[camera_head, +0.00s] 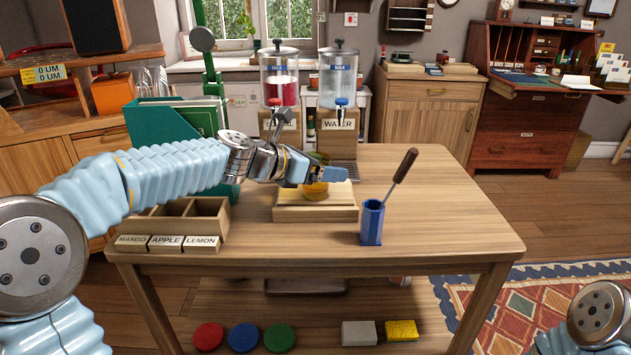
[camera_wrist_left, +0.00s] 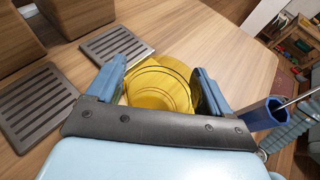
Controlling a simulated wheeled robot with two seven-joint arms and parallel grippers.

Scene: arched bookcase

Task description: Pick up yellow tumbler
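The yellow tumbler (camera_head: 316,188) stands at the wooden board (camera_head: 315,213) near the middle of the table, partly hidden by my left gripper (camera_head: 325,173). In the left wrist view the yellow tumbler (camera_wrist_left: 158,88) shows from above between the two blue fingers of my left gripper (camera_wrist_left: 163,85). The fingers are spread wide on either side of it, close to its sides; I cannot see a clear grip on it. The tumbler's lower part is hidden behind the dark gripper body. My right gripper is out of view.
A blue hexagonal holder (camera_head: 372,222) with a wooden-handled tool stands right of the tumbler. The drink dispensers (camera_head: 338,95) stand behind. A wooden box (camera_head: 172,235) labelled mango, apple and lemon and a teal file holder (camera_head: 165,125) are left. The table's right side is clear.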

